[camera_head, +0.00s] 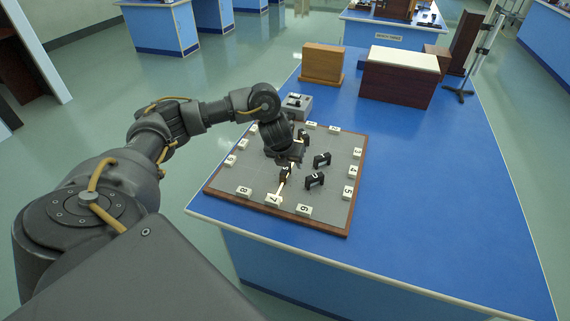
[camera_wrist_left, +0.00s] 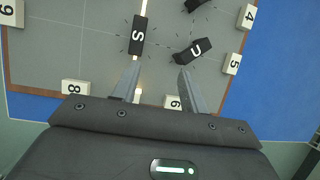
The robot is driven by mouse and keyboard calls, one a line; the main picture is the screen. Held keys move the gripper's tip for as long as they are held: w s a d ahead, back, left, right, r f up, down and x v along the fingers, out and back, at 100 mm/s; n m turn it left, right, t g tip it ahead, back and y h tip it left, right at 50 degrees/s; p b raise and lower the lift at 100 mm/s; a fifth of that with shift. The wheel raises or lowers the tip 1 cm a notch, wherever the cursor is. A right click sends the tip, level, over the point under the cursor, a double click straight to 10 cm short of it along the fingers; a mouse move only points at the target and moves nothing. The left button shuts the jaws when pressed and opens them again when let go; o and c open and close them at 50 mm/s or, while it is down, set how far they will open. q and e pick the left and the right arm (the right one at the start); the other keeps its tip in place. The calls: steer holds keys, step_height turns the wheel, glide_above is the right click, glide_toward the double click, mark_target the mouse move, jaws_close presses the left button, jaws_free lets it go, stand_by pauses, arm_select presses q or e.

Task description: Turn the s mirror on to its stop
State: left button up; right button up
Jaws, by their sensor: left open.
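The s mirror (camera_wrist_left: 138,36) is a small black block with a white S on top, on a grey board (camera_wrist_left: 75,45). It also shows in the head view (camera_head: 285,174), partly under my left gripper (camera_head: 289,163). A pale light line runs through it toward the block marked 7 (camera_head: 273,199). In the wrist view my left gripper (camera_wrist_left: 158,70) is open and empty. Whether a finger touches the mirror, I cannot tell. My right gripper is not in view.
The board has a wooden rim (camera_head: 320,228) and numbered white blocks, such as 8 (camera_head: 244,191) and 6 (camera_head: 304,210). Another black mirror (camera_head: 322,160) stands close by. A grey box (camera_head: 297,105) sits behind the board. The blue bench (camera_head: 430,210) is clear at right.

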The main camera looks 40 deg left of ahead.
arm_select(q)
steer(key=a+r, duration=0.2)
steer(key=a, duration=0.2)
steer(key=b, duration=0.3)
glide_above(285, 169)
steer(key=s, duration=0.2)
steer(key=shift+g+y, duration=0.3)
steer(key=f, duration=0.5)
steer(key=shift+s+d+f, duration=0.15)
steer(key=shift+d+f, duration=0.05)
steer(key=shift+d, duration=0.2)
steer(key=shift+w+x, duration=0.2)
steer(key=shift+x, duration=2.45)
steer(key=shift+a+r, duration=0.1)
steer(key=shift+a, duration=0.05)
jaws_close()
